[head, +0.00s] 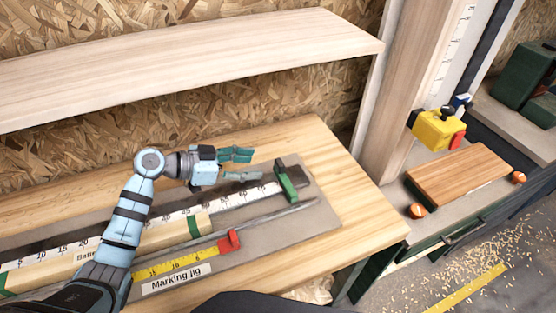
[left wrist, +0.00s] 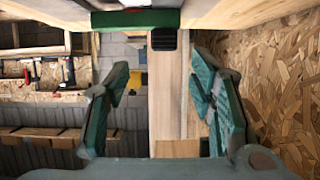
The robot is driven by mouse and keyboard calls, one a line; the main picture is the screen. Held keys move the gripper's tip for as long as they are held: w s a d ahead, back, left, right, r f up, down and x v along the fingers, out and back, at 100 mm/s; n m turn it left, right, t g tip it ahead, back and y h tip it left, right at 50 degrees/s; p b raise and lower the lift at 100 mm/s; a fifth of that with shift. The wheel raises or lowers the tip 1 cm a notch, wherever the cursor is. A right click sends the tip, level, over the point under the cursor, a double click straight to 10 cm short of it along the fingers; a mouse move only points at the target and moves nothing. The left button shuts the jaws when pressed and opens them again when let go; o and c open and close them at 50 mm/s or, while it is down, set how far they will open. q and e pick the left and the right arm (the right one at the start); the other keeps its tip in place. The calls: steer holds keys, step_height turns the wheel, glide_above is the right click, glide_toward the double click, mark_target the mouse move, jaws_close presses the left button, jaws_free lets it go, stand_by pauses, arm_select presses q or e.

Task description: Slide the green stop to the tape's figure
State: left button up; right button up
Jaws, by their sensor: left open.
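The green stop (head: 287,180) stands across the white ruled scale (head: 240,197) of the marking jig, near the scale's right end, past the 70. It also shows along the top of the left wrist view (left wrist: 135,19). A yellow tape (head: 180,267) with printed figures and a red end piece (head: 228,241) lies at the jig's front; its figures are too small to read surely. My left gripper (head: 247,166) is open and empty, above the jig and left of the stop, its fingers pointing right toward it. Both fingers show apart in the left wrist view (left wrist: 160,78). My right gripper is not in view.
A pale batten (head: 140,240) with green bands lies along the scale. A grey rod (head: 275,217) runs along the jig's front. A wooden shelf (head: 180,60) overhangs the bench (head: 345,190). A yellow tool (head: 435,128) and a board (head: 462,178) stand on the right-hand bench.

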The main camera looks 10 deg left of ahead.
mark_target(276, 164)
arm_select(q)
steer(key=x, duration=0.5)
steer(key=shift+w+d, duration=0.15)
steer(key=shift+w, duration=0.05)
steer(key=x, duration=0.4)
steer(key=shift+w+a+f, duration=0.25)
steer(key=shift+w, duration=0.05)
steer(key=shift+d, duration=0.15)
steer(key=shift+s+r, duration=0.1)
steer(key=shift+s, duration=0.05)
steer(key=shift+c, duration=0.4)
steer(key=c, duration=1)
jaws_close()
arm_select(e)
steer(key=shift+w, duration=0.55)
